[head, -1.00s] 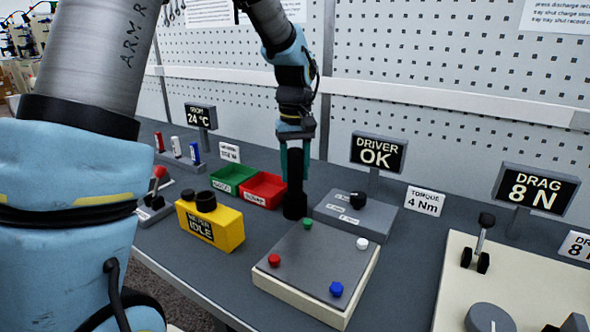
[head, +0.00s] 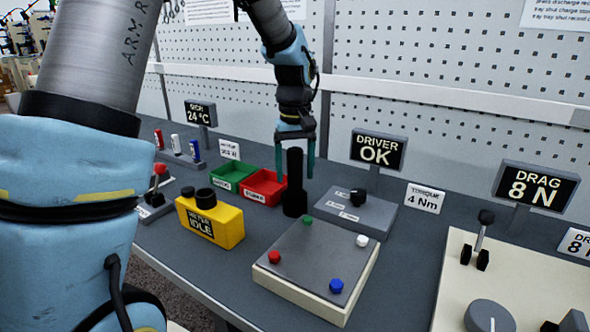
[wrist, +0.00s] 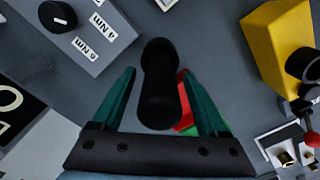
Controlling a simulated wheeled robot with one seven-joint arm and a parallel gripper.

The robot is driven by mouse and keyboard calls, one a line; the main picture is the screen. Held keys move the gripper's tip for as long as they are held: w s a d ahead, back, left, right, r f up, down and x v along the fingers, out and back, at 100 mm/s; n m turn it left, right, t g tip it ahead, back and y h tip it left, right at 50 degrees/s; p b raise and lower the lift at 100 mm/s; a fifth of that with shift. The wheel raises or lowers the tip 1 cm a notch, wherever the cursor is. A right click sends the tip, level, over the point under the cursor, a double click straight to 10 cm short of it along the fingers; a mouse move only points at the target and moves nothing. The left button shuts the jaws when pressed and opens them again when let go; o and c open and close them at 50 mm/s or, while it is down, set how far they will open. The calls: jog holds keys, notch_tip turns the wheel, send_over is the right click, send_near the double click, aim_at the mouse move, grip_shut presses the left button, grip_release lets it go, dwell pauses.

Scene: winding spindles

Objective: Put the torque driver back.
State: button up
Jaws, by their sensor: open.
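The torque driver (head: 294,180) is a black upright cylinder with a wider dark lower part, standing on the bench between the red bin and the grey torque unit. In the wrist view the driver (wrist: 159,85) shows from above between the fingers. My gripper (head: 297,170) is open, with teal fingers around the top of the driver in the head view. In the wrist view my gripper (wrist: 160,85) has a finger on each side of it, with gaps to both. Whether the driver sits in a holder is hidden.
The grey torque unit (head: 350,219) with a black knob stands right of the driver. The red bin (head: 264,188) and green bin (head: 231,175) are left. A yellow meter (head: 225,226) reads IDLE. A plate with coloured knobs (head: 300,262) is in front. The driver display (head: 378,151) reads OK.

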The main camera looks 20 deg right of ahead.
notch_tip(320, 180, up, 12)
jog(key=shift+r+b, duration=0.1)
jog(key=shift+b, duration=0.55)
